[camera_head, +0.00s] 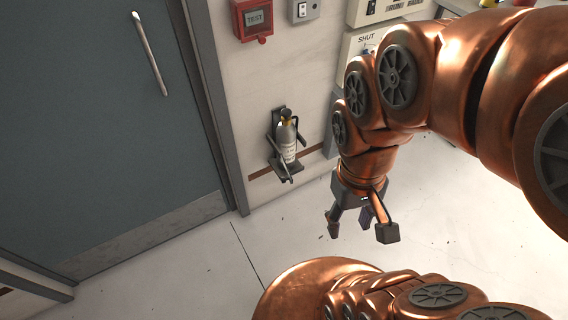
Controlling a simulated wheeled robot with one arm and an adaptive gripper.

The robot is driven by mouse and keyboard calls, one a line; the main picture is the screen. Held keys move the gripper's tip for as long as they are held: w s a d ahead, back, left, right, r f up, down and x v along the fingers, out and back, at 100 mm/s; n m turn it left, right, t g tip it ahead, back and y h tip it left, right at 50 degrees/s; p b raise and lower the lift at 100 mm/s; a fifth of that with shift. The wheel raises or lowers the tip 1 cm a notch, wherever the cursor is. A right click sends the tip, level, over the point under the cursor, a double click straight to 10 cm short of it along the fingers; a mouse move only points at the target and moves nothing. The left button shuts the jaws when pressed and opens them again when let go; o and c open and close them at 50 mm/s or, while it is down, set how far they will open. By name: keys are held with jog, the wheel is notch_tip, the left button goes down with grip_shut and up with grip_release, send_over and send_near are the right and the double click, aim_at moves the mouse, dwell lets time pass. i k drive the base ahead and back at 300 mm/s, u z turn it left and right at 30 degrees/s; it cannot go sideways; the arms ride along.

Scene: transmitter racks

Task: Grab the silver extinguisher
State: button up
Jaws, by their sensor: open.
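The silver extinguisher (287,143) stands upright in a dark wall bracket (274,150) low on the white wall, right of the door. It has a pale label and a dark top with a yellowish cap. My gripper (362,227) hangs at the end of my copper arm, to the right of the extinguisher and lower in the picture. Its fingers point down and are spread open with nothing between them. The gripper is apart from the extinguisher. The extinguisher's back is hidden against the bracket.
A grey door (95,110) with a long silver handle (150,54) is on the left. A red TEST box (253,19) and a small switch plate (303,10) are on the wall above. A panel marked SHUT (364,42) is partly behind my arm. The pale floor (200,265) below is clear.

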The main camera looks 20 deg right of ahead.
aim_at(286, 133)
jog(key=u, duration=2.5)
jog(key=k, duration=0.9)
jog(key=z, duration=0.75)
